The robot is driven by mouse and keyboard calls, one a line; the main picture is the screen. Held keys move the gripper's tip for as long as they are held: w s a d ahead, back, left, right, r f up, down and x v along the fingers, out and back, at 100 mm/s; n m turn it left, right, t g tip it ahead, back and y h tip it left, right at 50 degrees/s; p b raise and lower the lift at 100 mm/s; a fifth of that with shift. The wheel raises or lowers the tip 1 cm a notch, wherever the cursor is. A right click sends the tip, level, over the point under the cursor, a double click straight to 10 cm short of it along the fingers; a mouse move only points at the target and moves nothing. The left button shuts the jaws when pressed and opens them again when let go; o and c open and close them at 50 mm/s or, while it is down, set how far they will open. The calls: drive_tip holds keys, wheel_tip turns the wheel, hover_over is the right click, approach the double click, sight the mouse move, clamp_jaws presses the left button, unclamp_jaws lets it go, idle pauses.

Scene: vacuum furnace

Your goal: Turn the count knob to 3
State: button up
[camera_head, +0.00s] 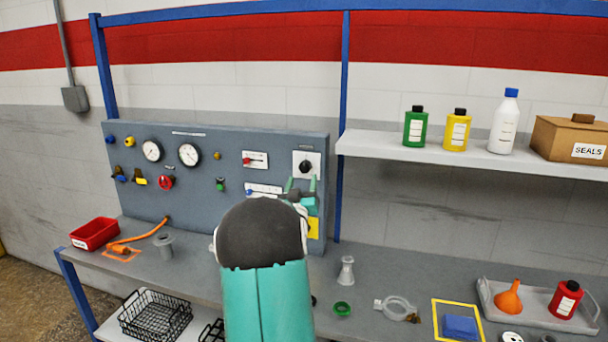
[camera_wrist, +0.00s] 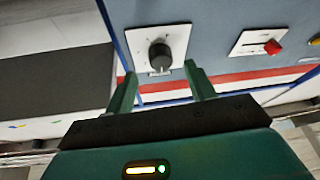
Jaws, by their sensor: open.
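The black round knob on a white square plate (camera_head: 306,166) is at the right end of the grey panel; it looks like the count knob, but its scale is too small to read. In the wrist view the black knob (camera_wrist: 160,55) stands out from its white plate, just beyond my fingertips. My gripper (camera_wrist: 160,82) is open and empty, with one green finger on each side of the knob's line. The fingers do not appear to touch it. In the head view my gripper (camera_head: 301,189) is just below the knob, and my arm hides part of the panel.
A white plate with a red switch (camera_head: 255,160) sits left of the knob, and gauges (camera_head: 189,154) are further left. A blue post (camera_head: 342,120) and a shelf (camera_head: 460,156) with bottles are to the right.

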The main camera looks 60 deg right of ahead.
sight(305, 170)
drive_tip(key=shift+x, duration=2.25)
drive_tip(key=c, duration=1)
